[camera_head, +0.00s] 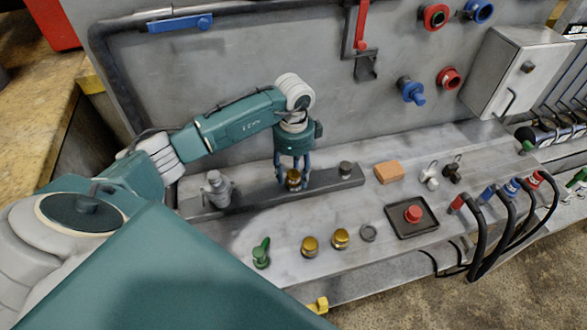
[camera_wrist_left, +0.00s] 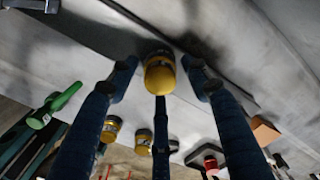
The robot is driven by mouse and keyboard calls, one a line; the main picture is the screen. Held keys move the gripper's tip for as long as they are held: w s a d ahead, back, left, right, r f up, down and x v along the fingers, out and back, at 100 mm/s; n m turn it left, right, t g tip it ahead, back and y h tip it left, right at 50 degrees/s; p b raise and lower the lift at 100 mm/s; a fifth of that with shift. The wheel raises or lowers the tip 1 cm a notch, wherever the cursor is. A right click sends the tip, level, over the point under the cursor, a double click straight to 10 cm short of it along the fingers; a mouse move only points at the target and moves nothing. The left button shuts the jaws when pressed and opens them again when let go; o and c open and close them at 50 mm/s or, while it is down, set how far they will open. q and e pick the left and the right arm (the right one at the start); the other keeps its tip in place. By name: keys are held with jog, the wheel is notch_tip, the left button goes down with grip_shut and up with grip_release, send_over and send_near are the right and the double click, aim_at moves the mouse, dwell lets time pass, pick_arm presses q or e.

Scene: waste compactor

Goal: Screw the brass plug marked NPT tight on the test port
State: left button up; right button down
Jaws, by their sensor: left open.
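A brass plug (camera_head: 293,179) stands at the middle of a dark metal bar (camera_head: 328,184) on the bench. My left gripper (camera_head: 293,184) points down over it, its fingers spread around the plug. In the left wrist view the brass plug (camera_wrist_left: 159,73) lies between the open fingers (camera_wrist_left: 160,86), with gaps at its sides. What is under the plug is hidden, and no NPT marking is readable. Two more brass plugs, a left one (camera_head: 310,246) and a right one (camera_head: 341,238), stand on the bench in front. My right gripper is not in view.
A grey fitting (camera_head: 216,190) and a dark cap (camera_head: 345,168) flank the gripper along the bar. A green-handled part (camera_head: 261,254), a grey ring (camera_head: 368,232), a black tray (camera_head: 398,228) with a red part, and an orange block (camera_head: 389,172) lie nearby. Hoses (camera_head: 478,235) hang at right.

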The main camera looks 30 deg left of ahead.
pick_arm(q)
jog(key=shift+r+n+p, duration=0.2)
jog(key=shift+n+p, duration=0.2)
jog(key=shift+n, duration=0.5)
jog(key=shift+f+n+p, duration=0.1)
jog(key=shift+n+p, duration=0.35)
jog(key=shift+n, duration=0.75)
jog(key=n+p, duration=0.4)
jog(key=shift+d+r, duration=0.2)
jog(key=shift+a+f+n+p, duration=0.2)
jog(key=shift+n+p, duration=0.1)
jog(key=shift+p, duration=0.1)
jog(key=shift+f, duration=0.1)
jog(key=shift+c, duration=0.2)
grip_shut()
jog(key=m+b, duration=0.1)
jog(key=m, duration=0.2)
jog(key=shift+m, duration=1)
